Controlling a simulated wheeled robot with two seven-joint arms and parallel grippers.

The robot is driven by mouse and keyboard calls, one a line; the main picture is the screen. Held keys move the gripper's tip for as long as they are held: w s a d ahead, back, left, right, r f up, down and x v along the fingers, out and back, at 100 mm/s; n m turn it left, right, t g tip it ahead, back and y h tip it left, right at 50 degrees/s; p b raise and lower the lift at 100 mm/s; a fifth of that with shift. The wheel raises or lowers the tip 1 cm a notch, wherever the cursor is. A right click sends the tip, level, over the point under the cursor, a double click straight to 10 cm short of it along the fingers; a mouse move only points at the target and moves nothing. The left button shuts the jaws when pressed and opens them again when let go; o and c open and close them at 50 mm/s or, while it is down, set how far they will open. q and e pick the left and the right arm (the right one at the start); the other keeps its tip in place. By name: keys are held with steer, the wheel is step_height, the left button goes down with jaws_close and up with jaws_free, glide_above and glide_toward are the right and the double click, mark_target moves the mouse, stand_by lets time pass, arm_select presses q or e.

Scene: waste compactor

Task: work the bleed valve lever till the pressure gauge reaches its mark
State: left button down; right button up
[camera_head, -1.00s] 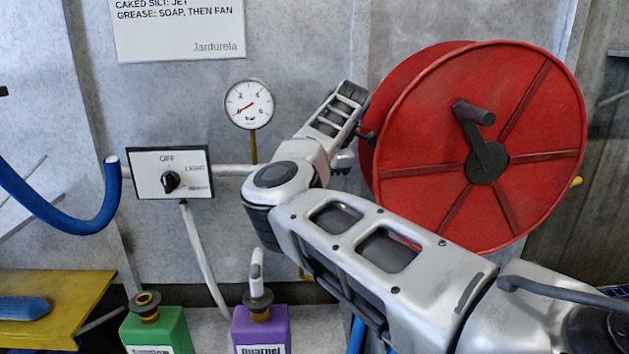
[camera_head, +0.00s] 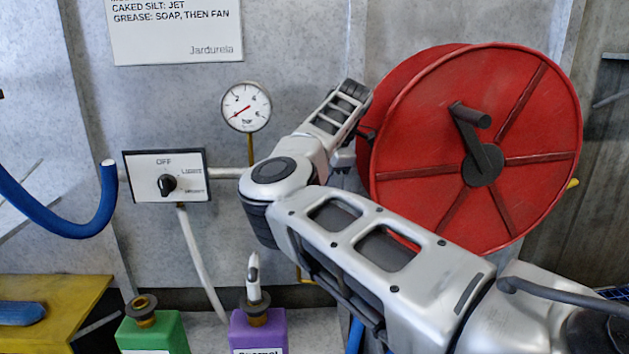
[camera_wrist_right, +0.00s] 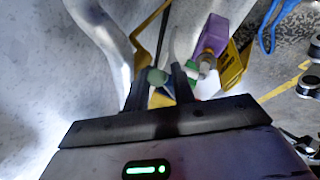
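The round white pressure gauge (camera_head: 247,106) is on the wall in the head view. Its red needle points to the lower left, near the low end of the scale. I cannot make out a target mark. My left gripper is out of view.
A dial panel (camera_head: 166,175) with its knob is left of my arm. A red hose reel (camera_head: 530,130) stands close at right. Green (camera_head: 158,333) and purple (camera_head: 258,332) bottles stand below. A blue hose (camera_head: 60,225) hangs at left.

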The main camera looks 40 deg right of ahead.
steer(key=v, duration=1.4)
steer(key=shift+r, duration=0.4)
steer(key=shift+s, duration=0.15)
